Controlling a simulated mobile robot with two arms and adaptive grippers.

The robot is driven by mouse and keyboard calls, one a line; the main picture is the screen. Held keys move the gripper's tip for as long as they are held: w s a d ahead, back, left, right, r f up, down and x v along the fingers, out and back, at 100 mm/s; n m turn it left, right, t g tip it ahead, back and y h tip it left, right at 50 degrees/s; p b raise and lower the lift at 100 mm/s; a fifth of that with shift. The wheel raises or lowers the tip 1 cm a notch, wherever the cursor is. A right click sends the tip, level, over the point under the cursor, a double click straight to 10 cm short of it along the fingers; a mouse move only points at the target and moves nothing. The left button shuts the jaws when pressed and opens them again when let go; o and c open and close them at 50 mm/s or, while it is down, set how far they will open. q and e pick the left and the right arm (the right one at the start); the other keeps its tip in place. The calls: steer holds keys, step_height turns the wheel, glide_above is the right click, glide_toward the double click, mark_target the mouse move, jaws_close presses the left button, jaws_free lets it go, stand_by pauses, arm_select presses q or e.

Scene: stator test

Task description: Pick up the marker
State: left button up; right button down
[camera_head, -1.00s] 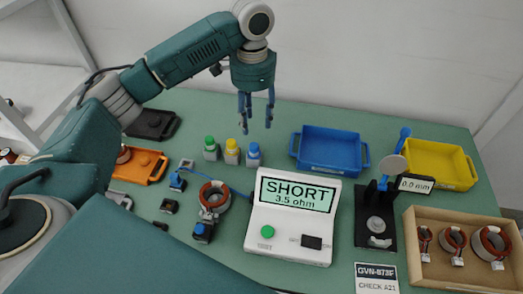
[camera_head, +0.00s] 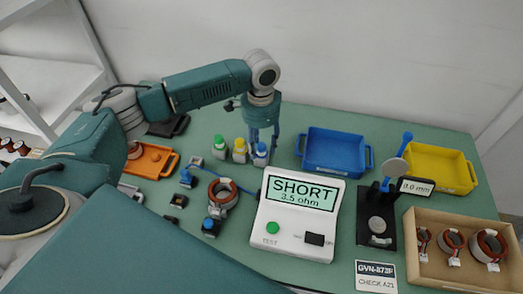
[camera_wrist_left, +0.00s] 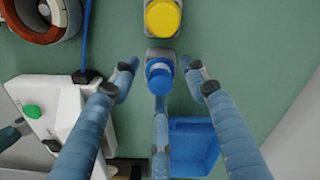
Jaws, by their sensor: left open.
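Three small marker bottles stand in a row at the back of the bench: one with a green cap (camera_head: 219,146), one with a yellow cap (camera_head: 240,150) and one with a blue cap (camera_head: 261,153). My left gripper (camera_head: 264,138) points down over the blue-capped one. In the left wrist view my open left gripper (camera_wrist_left: 159,82) has its fingers spread around the blue-capped marker (camera_wrist_left: 160,72), with gaps at both sides. The yellow-capped marker (camera_wrist_left: 162,17) shows just beyond the fingertips there. My right gripper is not in view.
A blue bin (camera_head: 335,166) stands right of the markers and a yellow bin (camera_head: 452,172) farther right. The tester (camera_head: 290,244) reads SHORT, 3.5 ohm. A wound stator (camera_head: 222,193) lies in front of the markers. A wooden box (camera_head: 440,279) holds several stators.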

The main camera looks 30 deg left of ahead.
arm_select(q)
steer(key=c, duration=0.8)
jaws_close()
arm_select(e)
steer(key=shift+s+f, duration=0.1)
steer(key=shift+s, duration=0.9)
arm_select(q)
steer(key=shift+r, duration=0.15)
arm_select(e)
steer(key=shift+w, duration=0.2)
